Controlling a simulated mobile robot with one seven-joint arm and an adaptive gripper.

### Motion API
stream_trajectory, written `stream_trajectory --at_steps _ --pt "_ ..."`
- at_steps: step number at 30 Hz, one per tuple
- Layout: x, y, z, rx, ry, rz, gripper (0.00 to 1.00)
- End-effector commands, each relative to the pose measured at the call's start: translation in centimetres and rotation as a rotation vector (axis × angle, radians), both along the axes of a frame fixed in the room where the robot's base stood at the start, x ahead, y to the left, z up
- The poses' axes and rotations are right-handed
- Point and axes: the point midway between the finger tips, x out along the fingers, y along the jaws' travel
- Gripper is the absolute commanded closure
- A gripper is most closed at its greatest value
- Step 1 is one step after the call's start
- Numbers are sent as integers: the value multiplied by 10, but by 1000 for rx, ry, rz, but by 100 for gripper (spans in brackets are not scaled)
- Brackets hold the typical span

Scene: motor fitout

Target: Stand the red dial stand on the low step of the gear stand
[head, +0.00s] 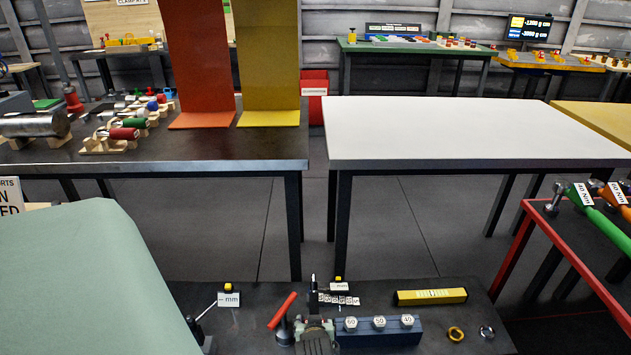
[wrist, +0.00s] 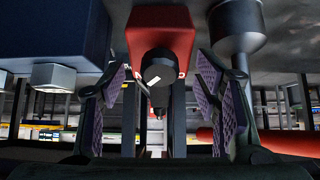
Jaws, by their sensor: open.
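In the wrist view, which looks upside down, a red block (wrist: 150,22) with a dark round knob or dial lies straight ahead. I take it for the red dial stand. My gripper (wrist: 160,88) is open, with a purple-padded finger on each side of the dark round part. I cannot tell whether either pad touches it. In the head view my gripper (head: 314,324) is low over the dark front table and hides most of the stand. I cannot pick out the gear stand or its low step with certainty.
A blue block (head: 378,336) with several hex sockets stands close right of my gripper. A red-handled tool (head: 282,311) on a dark post stands close left. A yellow box (head: 430,296) lies further right. The white table (head: 470,130) beyond is bare.

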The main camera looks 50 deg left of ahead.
Motion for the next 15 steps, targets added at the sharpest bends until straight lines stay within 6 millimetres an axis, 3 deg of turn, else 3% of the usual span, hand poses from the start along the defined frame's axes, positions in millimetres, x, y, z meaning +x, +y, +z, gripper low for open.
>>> stream_trajectory --at_steps 6,15 --pt "11 15 -18 1 2 1 43" --pt "13 16 -19 2 1 1 47"
